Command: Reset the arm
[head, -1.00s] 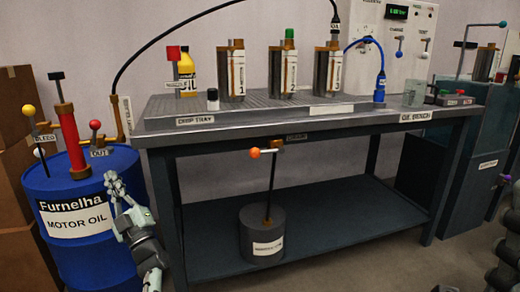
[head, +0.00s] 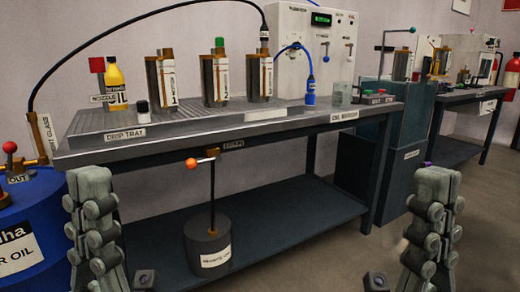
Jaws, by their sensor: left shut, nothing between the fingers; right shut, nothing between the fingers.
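My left gripper (head: 92,185) stands upright at the lower left in the head view, in front of the bench's left end. It is shut and empty. My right gripper (head: 437,185) stands upright at the lower right, in front of the floor and the dark cabinet. It is also shut and empty. The two are well apart, at about the same height in the picture. Their lower parts run out of the bottom edge.
The oil bench (head: 190,148) carries a drip tray (head: 115,120), three numbered pump tubes and a yellow oil bottle (head: 115,85). A waste can (head: 208,240) stands on its lower shelf. A blue drum (head: 35,205) is at left. Floor shows right of the bench.

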